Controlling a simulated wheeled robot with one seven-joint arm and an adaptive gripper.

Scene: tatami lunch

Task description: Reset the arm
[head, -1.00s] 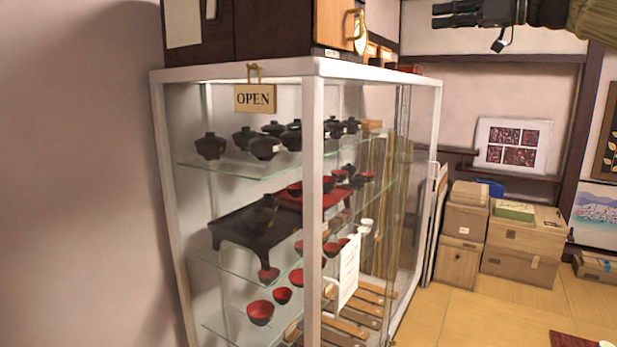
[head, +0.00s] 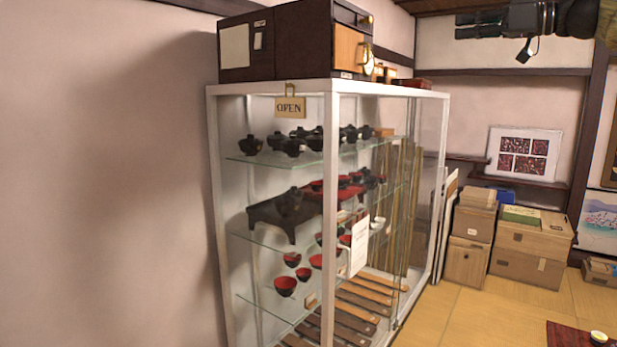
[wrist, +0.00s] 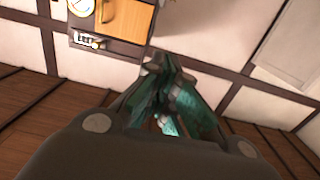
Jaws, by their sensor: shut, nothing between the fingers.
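My gripper (head: 480,25) shows at the top right of the head view, with my arm coming in from the right edge. It is raised in the air, pointing left, and holds nothing. In the wrist view my gripper's fingers (wrist: 168,75) come together at the middle of the picture, shut and empty. Behind them are the wall, wooden beams and part of a dark chest (wrist: 118,48) with a light wooden door.
A dark chest (head: 290,45) sits on top. Cardboard boxes (head: 530,235) are stacked at the right. Tatami floor (head: 450,315) is clear before them. A red mat (head: 565,338) shows bottom right.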

